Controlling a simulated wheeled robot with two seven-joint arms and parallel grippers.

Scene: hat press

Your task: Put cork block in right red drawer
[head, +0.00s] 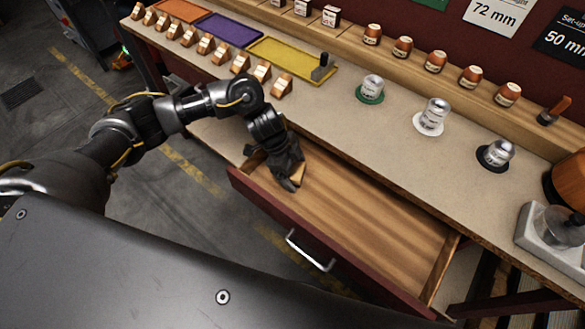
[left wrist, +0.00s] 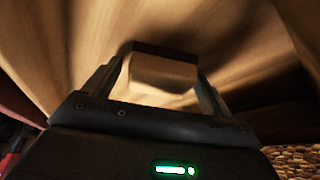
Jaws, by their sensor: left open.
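The red drawer (head: 380,217) is pulled out below the workbench, with a wooden inside, a dark red front and a metal handle (head: 310,250). My left gripper (head: 290,180) reaches down into its left end. A tan block, which looks like the cork block (head: 299,173), shows beside the fingers inside the drawer, partly hidden by the gripper. In the left wrist view the block (left wrist: 160,72) lies between the two open fingers, with wood grain around it. I cannot tell whether it touches the drawer floor. My right gripper is not in view.
The bench top (head: 330,120) lies behind the drawer, with a row of small wooden blocks (head: 206,44) and a yellow tray (head: 290,60). Several weights stand on it, one on a green disc (head: 370,90). The drawer's middle and right are empty.

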